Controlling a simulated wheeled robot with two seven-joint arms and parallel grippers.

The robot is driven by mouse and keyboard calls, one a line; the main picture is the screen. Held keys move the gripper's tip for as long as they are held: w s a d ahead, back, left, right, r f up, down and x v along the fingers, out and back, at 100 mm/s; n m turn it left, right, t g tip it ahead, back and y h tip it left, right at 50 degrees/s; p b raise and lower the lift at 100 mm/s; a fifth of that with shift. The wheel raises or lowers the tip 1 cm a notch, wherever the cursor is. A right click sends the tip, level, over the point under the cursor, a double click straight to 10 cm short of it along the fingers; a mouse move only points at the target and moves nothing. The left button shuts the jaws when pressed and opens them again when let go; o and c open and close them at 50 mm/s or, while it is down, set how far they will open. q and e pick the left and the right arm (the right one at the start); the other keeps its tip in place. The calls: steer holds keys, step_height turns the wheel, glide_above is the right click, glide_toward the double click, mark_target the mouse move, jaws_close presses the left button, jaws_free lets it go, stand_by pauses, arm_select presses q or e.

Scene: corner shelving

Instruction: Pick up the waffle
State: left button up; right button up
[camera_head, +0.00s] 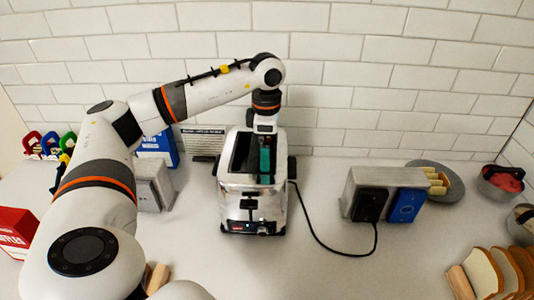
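I cannot make out a waffle for certain in the head view. A silver toaster (240,205) with dark slots on top stands on the counter in the middle. My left arm comes in from the left and reaches over to the toaster. My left gripper (265,158) points down at the toaster's top, at its right slot. A teal part shows at its tip. Its fingers are too small and hidden to tell whether they are open or shut, or whether anything is between them. The inside of the slots is mostly hidden. My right gripper is not in view.
A black cord (312,232) runs from the toaster to a grey outlet box (378,178) on the right. A plate (447,187) with yellow pieces, a bowl (500,181) and bread slices (483,272) are at the right. A red box (15,232) stands left. The front middle counter is clear.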

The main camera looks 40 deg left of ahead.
arm_select(q)
steer(key=shift+f, duration=1.3)
steer(key=c, duration=0.6)
